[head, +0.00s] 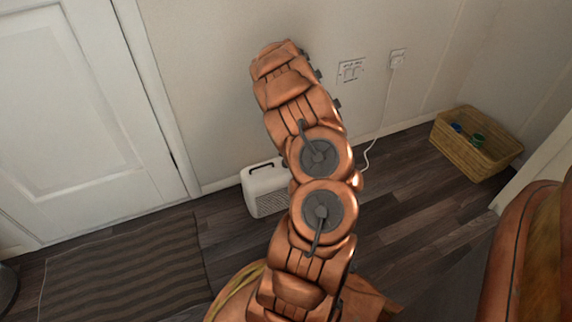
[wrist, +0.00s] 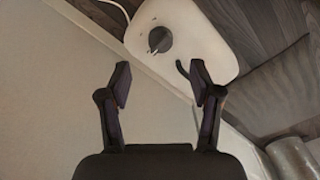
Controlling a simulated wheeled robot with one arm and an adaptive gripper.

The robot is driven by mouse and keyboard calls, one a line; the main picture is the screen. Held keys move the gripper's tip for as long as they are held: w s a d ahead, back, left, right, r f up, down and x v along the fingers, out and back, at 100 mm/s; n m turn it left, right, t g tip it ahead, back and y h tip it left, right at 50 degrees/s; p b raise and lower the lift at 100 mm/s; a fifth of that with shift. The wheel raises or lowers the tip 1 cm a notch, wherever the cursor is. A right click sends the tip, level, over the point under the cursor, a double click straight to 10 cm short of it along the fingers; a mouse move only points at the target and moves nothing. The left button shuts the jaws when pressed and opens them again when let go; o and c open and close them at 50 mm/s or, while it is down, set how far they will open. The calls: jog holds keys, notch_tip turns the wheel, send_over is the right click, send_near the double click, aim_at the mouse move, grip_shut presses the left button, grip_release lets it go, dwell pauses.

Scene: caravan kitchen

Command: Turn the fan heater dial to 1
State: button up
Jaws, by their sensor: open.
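The white fan heater (head: 262,190) stands on the floor by the wall in the head view, partly hidden behind my arm. Its top has a dark handle. In the wrist view the heater (wrist: 205,38) shows at the top, with a dark grey round dial (wrist: 159,39) on its white face. The dial's numbers are too small to read. My gripper (wrist: 160,82) is open and empty, its two dark fingers spread below the dial in the picture and apart from it. In the head view the gripper's fingers are not clearly seen.
A wicker basket (head: 476,143) with small items stands at the right. A striped mat (head: 125,270) lies before the white door (head: 70,110). Dark wood floor is clear between heater and basket.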

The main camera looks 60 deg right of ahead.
notch_tip(320, 180, down, 8)
jog(key=b, duration=0.3)
jog(key=shift+r, duration=0.25)
jog(key=c, duration=1.2)
jog(key=shift+o, duration=0.2)
